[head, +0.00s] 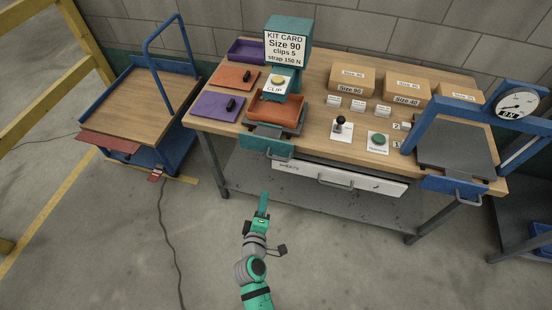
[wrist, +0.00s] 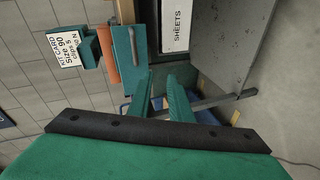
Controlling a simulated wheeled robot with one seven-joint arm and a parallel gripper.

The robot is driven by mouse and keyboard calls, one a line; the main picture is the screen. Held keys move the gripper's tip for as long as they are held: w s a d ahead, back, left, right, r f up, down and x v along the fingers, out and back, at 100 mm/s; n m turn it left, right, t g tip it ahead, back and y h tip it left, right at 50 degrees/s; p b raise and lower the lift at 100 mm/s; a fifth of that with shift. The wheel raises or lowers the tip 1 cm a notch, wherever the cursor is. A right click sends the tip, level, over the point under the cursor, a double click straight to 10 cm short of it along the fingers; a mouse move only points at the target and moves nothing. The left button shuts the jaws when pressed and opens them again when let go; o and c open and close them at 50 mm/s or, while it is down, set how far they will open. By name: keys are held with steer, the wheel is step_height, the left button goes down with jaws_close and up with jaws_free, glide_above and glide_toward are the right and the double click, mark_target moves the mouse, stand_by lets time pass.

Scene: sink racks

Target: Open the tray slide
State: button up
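The tray slide has a teal front (head: 262,147) with a small grey handle (head: 281,156), at the front edge of the workbench below the clip machine. An orange tray (head: 276,114) sits just behind that front. In the wrist view the teal front (wrist: 129,62) stands beyond the fingers, with part of the orange tray (wrist: 107,46) beside it. My gripper (head: 264,202) is in front of the bench, apart from the handle, over the floor. In the wrist view my gripper (wrist: 163,88) shows its two teal fingers apart with nothing between them.
A white drawer marked SHEETS (head: 340,178) lies right of the slide, under the bench top. The clip machine (head: 287,45) carries a kit card. Cardboard boxes (head: 352,78) and a scale (head: 458,150) stand to the right. A blue cart (head: 140,105) stands left. Floor before the bench is clear.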

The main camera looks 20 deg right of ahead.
mark_target(276, 158)
steer(key=w+d+h, duration=0.1)
steer(key=w+d, duration=0.2)
steer(key=w, duration=0.2)
steer(key=w+d+r, duration=0.1)
steer(key=w+d, duration=0.2)
steer(key=w, duration=0.2)
steer(key=w+d+h, duration=0.1)
steer(key=w+d, duration=0.2)
steer(key=w, duration=0.1)
steer(key=shift+w+d+r+n+h, duration=0.15)
steer(key=shift+w+d+n+h, duration=0.15)
steer(key=shift+w+d, duration=0.1)
jaws_close()
